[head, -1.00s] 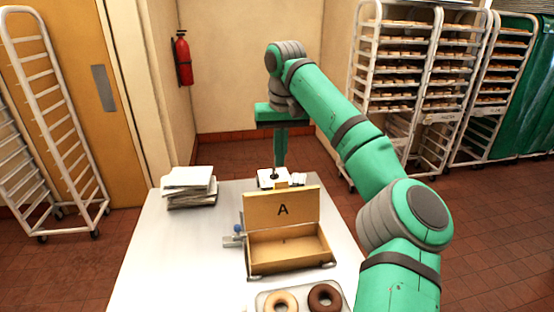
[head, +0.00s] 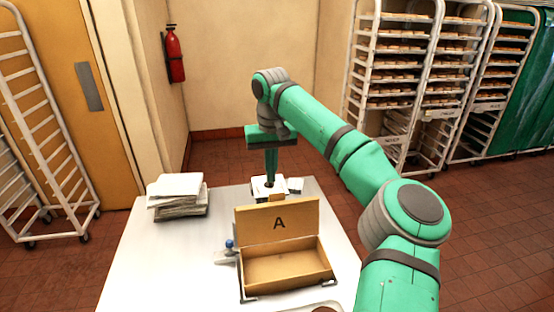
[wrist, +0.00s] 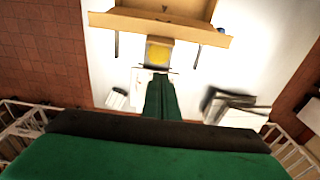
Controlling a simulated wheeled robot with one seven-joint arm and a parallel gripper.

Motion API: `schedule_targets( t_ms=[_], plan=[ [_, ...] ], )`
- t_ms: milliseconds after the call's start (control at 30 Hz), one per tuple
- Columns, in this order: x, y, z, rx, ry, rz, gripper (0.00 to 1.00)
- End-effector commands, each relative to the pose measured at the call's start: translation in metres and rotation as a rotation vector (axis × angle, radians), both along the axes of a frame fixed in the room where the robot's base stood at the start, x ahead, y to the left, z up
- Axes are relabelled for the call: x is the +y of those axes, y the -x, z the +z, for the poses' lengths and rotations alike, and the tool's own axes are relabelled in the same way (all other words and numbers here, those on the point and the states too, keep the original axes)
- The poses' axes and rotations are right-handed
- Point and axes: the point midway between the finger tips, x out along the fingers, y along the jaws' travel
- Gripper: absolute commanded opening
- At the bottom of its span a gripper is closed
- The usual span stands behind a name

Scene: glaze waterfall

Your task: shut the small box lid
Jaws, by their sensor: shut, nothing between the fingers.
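The small box (head: 285,268) is an open tan box on the white table. Its lid (head: 279,221), marked with an A, stands up at the back edge, leaning slightly backward. My gripper (head: 271,187) points down behind the raised lid, apart from it. Its fingers are shut and empty. In the wrist view the green fingers (wrist: 160,85) end near a yellow patch on a tan tab (wrist: 159,51) at the lid's edge (wrist: 160,26). Whether they touch the tab cannot be told.
A stack of papers (head: 177,195) lies at the table's back left. A small blue-knobbed metal part (head: 229,244) sits left of the box. White items (head: 294,185) lie behind the lid. The table's left side (head: 165,265) is clear.

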Motion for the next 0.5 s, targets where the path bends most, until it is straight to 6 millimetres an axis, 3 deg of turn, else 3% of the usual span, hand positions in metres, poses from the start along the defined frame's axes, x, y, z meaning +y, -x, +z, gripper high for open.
schedule_targets(
  t_ms=[133,500],
  plan=[
    [-0.008,-0.002,-0.029,0.002,0.002,-0.01,0.0],
    [-0.02,0.033,-0.015,-0.003,0.0,-0.017,0.0]
  ],
)
